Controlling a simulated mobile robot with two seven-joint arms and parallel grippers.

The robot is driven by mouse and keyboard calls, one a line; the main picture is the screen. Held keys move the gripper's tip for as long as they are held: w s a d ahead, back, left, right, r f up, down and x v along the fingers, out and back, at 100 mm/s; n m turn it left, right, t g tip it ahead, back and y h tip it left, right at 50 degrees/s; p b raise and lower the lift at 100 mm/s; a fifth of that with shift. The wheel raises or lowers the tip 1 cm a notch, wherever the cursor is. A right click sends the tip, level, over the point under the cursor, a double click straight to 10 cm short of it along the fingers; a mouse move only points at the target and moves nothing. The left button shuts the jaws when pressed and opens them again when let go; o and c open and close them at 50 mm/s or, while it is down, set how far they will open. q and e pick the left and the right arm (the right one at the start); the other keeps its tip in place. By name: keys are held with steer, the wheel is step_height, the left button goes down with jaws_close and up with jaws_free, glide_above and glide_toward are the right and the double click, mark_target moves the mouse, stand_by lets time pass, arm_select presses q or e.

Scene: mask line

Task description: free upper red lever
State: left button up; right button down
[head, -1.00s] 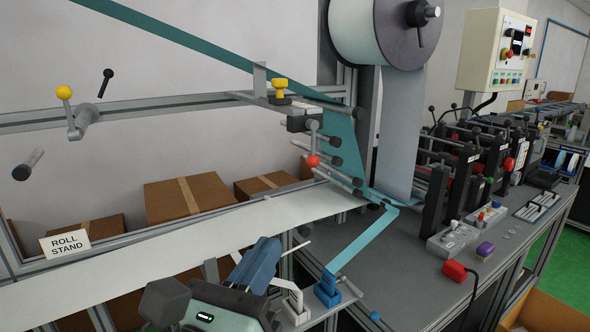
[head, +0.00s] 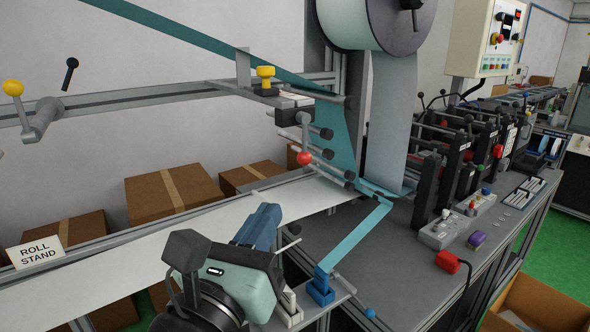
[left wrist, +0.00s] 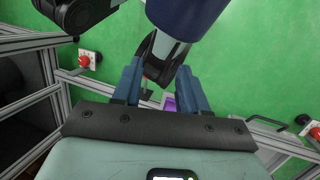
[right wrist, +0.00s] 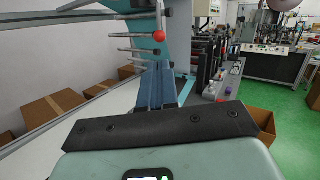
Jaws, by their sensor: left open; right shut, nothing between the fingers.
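The red-knobbed lever (head: 304,158) hangs down from a dark grey block (head: 294,117) on the rail in front of the teal web. Its red ball also shows in the right wrist view (right wrist: 159,36), above and slightly right of my fingertips. My right gripper (head: 266,212) is shut and empty, over the white web, below and left of the red ball and apart from it. In the right wrist view its blue fingers (right wrist: 158,72) lie together. My left gripper (left wrist: 160,70) is open and shows only in the left wrist view, near my own arm parts above a green floor.
A yellow knob (head: 265,72) sits on the rail near the lever's block. Several dark-ended rollers (head: 325,133) lie around the red ball. A blue clamp (head: 321,287) and the white web (head: 130,258) are below. Cardboard boxes (head: 172,197) stand behind. A red push button (left wrist: 84,61) is near my left gripper.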

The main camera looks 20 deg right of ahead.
mark_target(301, 163)
steer(key=p+x, duration=0.2)
steer(key=x, duration=0.8)
steer(key=shift+w+d+r, duration=0.1)
steer(key=shift+w+d, duration=0.15)
steer(key=shift+w, duration=0.1)
